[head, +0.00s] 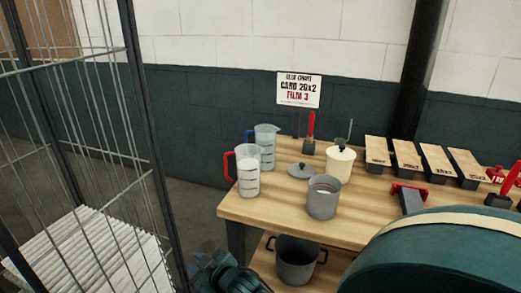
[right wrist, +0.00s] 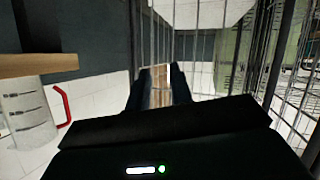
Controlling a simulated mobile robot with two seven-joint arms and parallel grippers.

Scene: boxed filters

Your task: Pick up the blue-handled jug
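The blue-handled jug (head: 265,147) is a clear measuring jug standing upright near the table's back left, its blue handle on its left side. A red-handled jug (head: 247,174) stands just in front of it and partly hides it. My right gripper (head: 222,272) is low at the bottom of the head view, beside the table's left front corner and below the tabletop, apart from both jugs. In the right wrist view its two dark fingers (right wrist: 158,74) are spread with nothing held between them. The red-handled jug also shows there (right wrist: 30,110). My left gripper is not in view.
A wire cage (head: 90,130) with stacked white sheets stands left of the wooden table (head: 275,222). A grey pot (head: 323,198), a dark lid (head: 300,170) and a cream canister (head: 340,163) stand right of the jugs. Another pot (head: 295,262) is on the lower shelf.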

